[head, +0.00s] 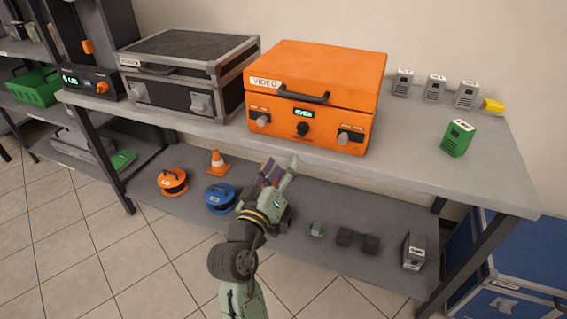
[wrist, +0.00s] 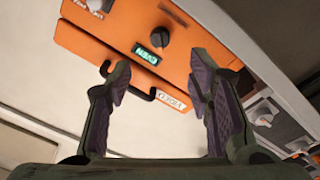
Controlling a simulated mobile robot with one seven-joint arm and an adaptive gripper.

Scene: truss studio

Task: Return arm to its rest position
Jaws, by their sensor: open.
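My gripper (head: 279,171) is raised in front of the table's front edge, below the orange video case (head: 313,85) in the head view. Its two purple-padded fingers stand wide apart in the wrist view (wrist: 160,100), with nothing between them. The orange case's front, with its black handle, dark knob and small lit display, shows beyond the fingers in the wrist view (wrist: 185,65). The gripper appears apart from the case. My arm reaches up from the bottom of the head view, over the lower shelf.
The grey table (head: 400,165) holds a black-and-silver case (head: 185,75), several grey blocks, a green block (head: 457,138) and a yellow piece (head: 492,105). The lower shelf (head: 290,215) bears an orange reel (head: 172,181), a blue reel (head: 220,197), a cone (head: 217,163) and small items. Tiled floor lies in front.

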